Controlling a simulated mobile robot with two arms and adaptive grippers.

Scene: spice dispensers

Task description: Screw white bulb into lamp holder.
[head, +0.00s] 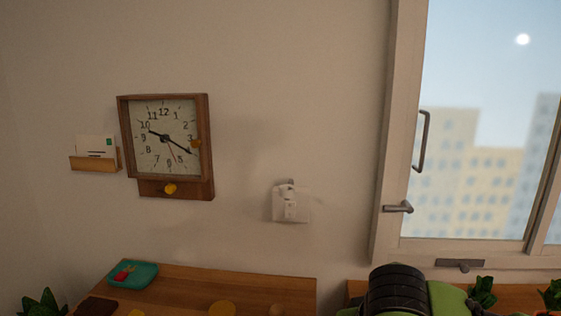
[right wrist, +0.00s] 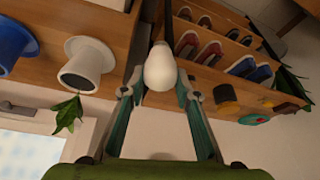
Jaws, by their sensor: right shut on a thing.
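The white bulb (right wrist: 159,68) is between the fingertips of my right gripper (right wrist: 161,82) in the right wrist view. The gripper is shut on it, with its rounded end towards the camera. A narrow dark part shows just beyond the bulb; I cannot tell if they touch. My left gripper is in neither view.
A wooden clock (head: 165,145) and a letter rack (head: 94,162) hang on the wall. A window (head: 480,130) with a handle is at the right. A wooden surface (head: 240,280) runs below. The wrist view shows white (right wrist: 85,65) and blue (right wrist: 14,45) pots and a shoe rack (right wrist: 215,45).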

